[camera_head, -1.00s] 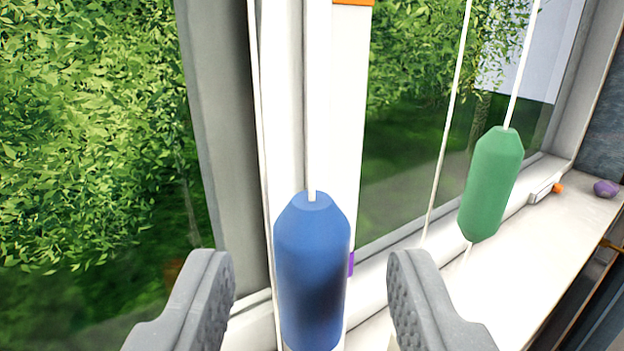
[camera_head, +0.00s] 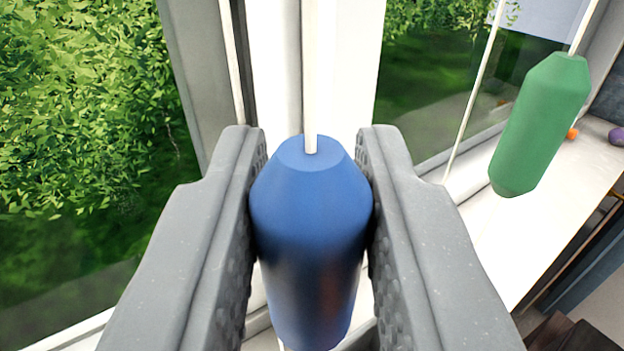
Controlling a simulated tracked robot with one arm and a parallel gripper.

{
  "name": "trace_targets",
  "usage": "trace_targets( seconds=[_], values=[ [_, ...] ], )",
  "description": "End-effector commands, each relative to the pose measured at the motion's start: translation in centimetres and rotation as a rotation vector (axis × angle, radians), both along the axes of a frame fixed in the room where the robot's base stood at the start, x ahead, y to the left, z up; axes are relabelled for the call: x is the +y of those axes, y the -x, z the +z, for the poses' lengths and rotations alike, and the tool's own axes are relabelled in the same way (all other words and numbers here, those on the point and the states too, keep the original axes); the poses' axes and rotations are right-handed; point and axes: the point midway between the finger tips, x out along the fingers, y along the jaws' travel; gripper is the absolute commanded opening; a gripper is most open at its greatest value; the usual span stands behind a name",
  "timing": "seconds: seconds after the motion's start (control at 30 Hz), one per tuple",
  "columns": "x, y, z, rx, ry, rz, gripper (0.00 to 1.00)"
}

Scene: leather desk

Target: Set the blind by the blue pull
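The blue pull (camera_head: 312,230) hangs upright on a white cord (camera_head: 309,70) in the middle of the view. My gripper (camera_head: 311,150) has one finger on each side of it. Both fingers press against the sides of the pull, so my gripper is shut on it. The lower end of the pull sits between the fingers near the bottom of the picture. The blind itself is not in view.
A green pull (camera_head: 540,125) hangs on its own cord to the right, clear of my gripper. Behind are the window frame (camera_head: 345,75) and glass. A white sill (camera_head: 545,215) runs along the right, with a purple object (camera_head: 616,136) and an orange one (camera_head: 572,134) at its far end.

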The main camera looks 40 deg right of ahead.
Motion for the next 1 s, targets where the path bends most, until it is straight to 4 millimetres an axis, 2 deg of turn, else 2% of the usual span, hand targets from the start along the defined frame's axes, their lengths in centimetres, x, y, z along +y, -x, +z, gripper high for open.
trace_targets(
  seconds=[0.17,0.37,0.8,1.0],
  values=[
    [0.1,0.0,0.5,0.001,0.001,0.001,0.00],
    [0.0,0.0,3.0,0.000,0.002,0.001,0.00],
    [0.0,0.0,12.9,0.000,0.005,0.000,0.00],
    [0.1,0.0,16.1,0.001,0.003,0.002,0.00]
  ],
)
